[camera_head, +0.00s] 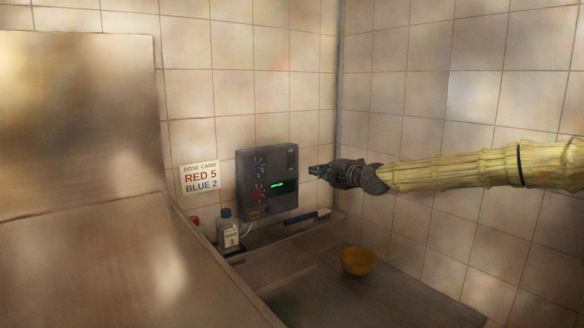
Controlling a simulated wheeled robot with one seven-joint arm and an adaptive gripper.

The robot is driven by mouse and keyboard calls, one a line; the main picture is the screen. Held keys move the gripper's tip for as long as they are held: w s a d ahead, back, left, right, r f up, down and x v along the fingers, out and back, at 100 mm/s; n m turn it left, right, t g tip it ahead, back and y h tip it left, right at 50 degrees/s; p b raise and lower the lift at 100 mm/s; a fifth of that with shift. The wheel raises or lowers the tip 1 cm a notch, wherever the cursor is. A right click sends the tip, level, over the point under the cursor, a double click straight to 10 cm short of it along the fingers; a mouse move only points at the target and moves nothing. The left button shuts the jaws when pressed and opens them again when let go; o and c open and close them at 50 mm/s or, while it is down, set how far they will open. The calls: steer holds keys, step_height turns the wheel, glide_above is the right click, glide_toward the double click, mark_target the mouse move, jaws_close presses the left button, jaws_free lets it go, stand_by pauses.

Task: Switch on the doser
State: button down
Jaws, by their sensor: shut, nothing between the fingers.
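The doser is a dark grey wall box (268,183) on the tiled wall. It has a blue dial (258,167) above a red dial (257,195) on its left side. A small display (278,185) on it glows green; its text is too small to read. A dose card (200,177) left of the box reads "RED 5" and "BLUE 2". My gripper (314,171) is shut and empty, just right of the box, pointing left towards it. I cannot tell whether it touches the box.
A bottle with a dark blue cap (228,234) and a label marked 3 stands below left of the box. A brush (310,217) lies at the wall below the box. An orange bowl (358,261) sits on the metal counter (320,290). A large metal panel (80,120) fills the left.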

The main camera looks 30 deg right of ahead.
steer(key=shift+w+f, duration=0.1)
steer(key=shift+w, duration=0.05)
steer(key=p, duration=0.4)
glide_toward(288, 166)
steer(key=shift+w+a+f, duration=0.1)
steer(key=shift+w+a, duration=0.05)
steer(key=shift+w, duration=1.3)
steer(key=shift+w+a+f, duration=0.1)
steer(key=shift+w+a, duration=0.05)
steer(key=shift+w, duration=1.35)
steer(key=shift+f+b, duration=0.15)
steer(key=shift+b, duration=0.15)
